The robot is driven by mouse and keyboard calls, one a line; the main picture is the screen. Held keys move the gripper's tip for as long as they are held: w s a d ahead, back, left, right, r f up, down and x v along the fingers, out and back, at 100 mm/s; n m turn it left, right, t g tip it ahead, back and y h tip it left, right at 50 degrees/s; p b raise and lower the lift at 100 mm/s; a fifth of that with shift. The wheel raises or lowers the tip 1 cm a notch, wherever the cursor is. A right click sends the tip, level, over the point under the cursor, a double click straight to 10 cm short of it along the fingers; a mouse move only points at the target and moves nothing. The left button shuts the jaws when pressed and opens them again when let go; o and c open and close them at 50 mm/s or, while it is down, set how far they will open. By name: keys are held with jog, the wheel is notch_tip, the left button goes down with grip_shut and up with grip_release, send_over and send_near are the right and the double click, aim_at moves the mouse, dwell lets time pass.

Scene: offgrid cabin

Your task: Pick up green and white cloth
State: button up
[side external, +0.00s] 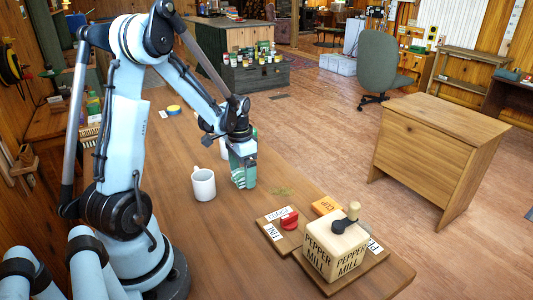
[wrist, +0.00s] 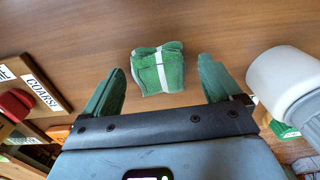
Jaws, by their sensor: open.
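The green and white cloth (wrist: 158,70) lies folded on the wooden table in the wrist view, ahead of and between my gripper's two green fingers. My gripper (wrist: 161,66) is open, with a finger on each side of the cloth. In the side external view, my gripper (side external: 242,174) points down low over the table. A green and white striped patch, apparently the cloth (side external: 238,179), shows at its fingers, partly hidden by them.
A white mug (side external: 203,185) stands close left of my gripper; another white item (side external: 224,149) is partly hidden behind it. A wooden pepper mill box (side external: 335,247), a red object (side external: 289,220) and an orange box (side external: 326,205) sit on boards at the front right. The table between is mostly clear.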

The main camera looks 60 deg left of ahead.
aim_at(243, 173)
jog(key=shift+f, duration=0.35)
jog(key=c, duration=1)
jog(key=shift+r, duration=0.1)
jog(key=shift+r, duration=0.45)
jog(key=r, duration=0.3)
jog(key=shift+d+r, duration=0.25)
jog(key=d+r, duration=0.2)
jog(key=d, duration=0.1)
jog(key=d+r, duration=0.2)
jog(key=d, duration=0.2)
jog(key=d+r, duration=0.2)
jog(key=d, duration=0.2)
jog(key=shift+w+r, duration=0.2)
jog(key=shift+w, duration=0.1)
